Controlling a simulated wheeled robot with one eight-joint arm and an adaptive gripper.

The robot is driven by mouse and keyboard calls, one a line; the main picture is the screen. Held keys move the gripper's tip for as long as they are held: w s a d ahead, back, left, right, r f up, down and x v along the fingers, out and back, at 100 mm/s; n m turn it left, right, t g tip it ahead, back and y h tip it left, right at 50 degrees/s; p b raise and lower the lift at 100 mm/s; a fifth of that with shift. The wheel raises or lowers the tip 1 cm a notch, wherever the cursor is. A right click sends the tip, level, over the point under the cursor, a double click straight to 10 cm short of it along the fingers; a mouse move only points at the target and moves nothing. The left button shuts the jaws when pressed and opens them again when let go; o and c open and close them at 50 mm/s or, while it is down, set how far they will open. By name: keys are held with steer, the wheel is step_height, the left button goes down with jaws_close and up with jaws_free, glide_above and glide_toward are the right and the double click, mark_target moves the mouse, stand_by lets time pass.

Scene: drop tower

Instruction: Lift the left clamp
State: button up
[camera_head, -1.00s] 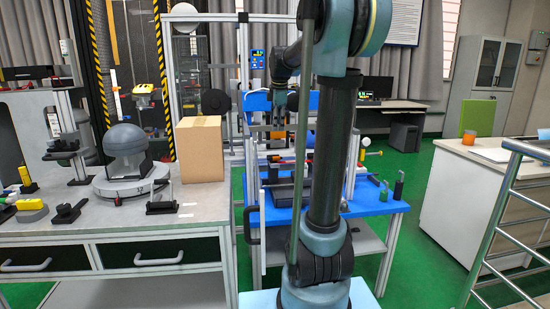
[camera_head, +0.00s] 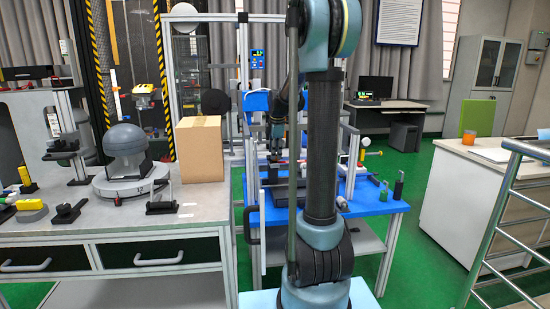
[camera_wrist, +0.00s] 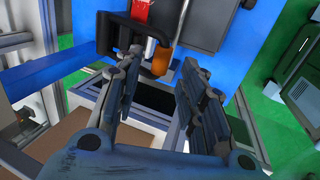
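In the wrist view my gripper (camera_wrist: 160,60) is open, its two dark fingers apart. A black bracket-like part (camera_wrist: 107,32) with a red piece (camera_wrist: 143,10) and an orange cylinder (camera_wrist: 162,62) lies just beyond the fingertips, the cylinder showing between them. I cannot tell for sure whether this is the left clamp, or whether a finger touches it. In the head view my gripper is over the blue table (camera_head: 374,207), mostly hidden by my arm, and the clamp area behind the arm is largely hidden too.
A cardboard box (camera_head: 200,150) and a grey dome on a round base (camera_head: 125,147) stand on the left bench (camera_head: 110,218). Metal frame posts (camera_head: 246,110) rise close by.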

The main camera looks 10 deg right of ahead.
steer(key=shift+x, duration=1.3)
steer(key=shift+s, duration=0.1)
jaws_close()
steer(key=shift+r+g, duration=0.3)
